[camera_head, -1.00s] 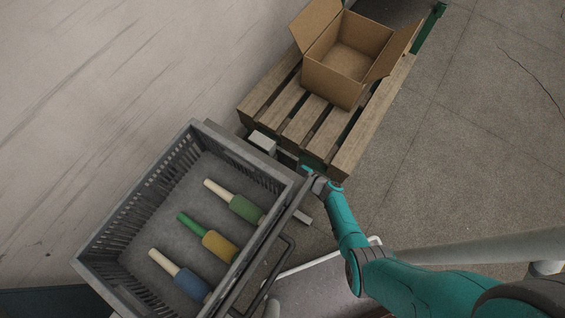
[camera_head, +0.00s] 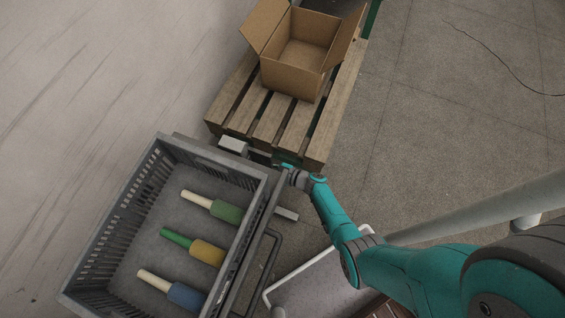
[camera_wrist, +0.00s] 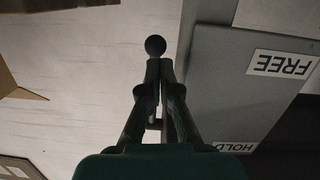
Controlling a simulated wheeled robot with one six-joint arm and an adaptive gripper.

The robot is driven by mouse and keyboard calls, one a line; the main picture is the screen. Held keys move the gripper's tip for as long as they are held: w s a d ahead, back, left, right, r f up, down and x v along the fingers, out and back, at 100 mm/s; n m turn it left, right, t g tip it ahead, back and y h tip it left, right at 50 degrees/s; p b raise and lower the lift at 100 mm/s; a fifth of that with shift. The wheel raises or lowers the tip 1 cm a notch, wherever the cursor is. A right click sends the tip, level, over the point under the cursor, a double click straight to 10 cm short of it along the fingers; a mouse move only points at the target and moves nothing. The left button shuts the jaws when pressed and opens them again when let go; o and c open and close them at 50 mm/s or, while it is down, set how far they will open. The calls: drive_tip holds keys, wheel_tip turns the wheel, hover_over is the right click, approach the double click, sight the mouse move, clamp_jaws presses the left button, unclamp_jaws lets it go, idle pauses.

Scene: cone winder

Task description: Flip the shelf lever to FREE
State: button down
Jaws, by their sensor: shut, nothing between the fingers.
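My gripper (camera_wrist: 158,72) is shut in the wrist view, with its fingertips together. A dark round knob (camera_wrist: 155,46), seemingly the shelf lever's end, shows right at the fingertips; I cannot tell whether they touch it. The lever's shaft is hidden. A grey panel (camera_wrist: 225,85) lies to the right of the fingers. It bears a FREE label (camera_wrist: 283,65), seen upside down at upper right, and a HOLD label (camera_wrist: 235,147) lower down, partly cut off by my gripper body. In the head view my gripper (camera_head: 283,167) is beside the crate's upper right corner; the lever cannot be made out.
A grey crate (camera_head: 268,183) holds several cones with coloured yarn. A wooden pallet (camera_head: 243,118) bears an open cardboard box (camera_head: 290,77) beyond my gripper. A grey block (camera_head: 233,145) sits between crate and pallet. Open floor (camera_head: 440,130) lies to the right.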

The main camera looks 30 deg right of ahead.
drive_tip(key=s+d+f, duration=0.4)
drive_tip(key=s+f, duration=0.2)
drive_tip(key=shift+s+d+f, duration=0.25)
drive_tip(key=shift+s+d, duration=0.15)
idle(0.9)
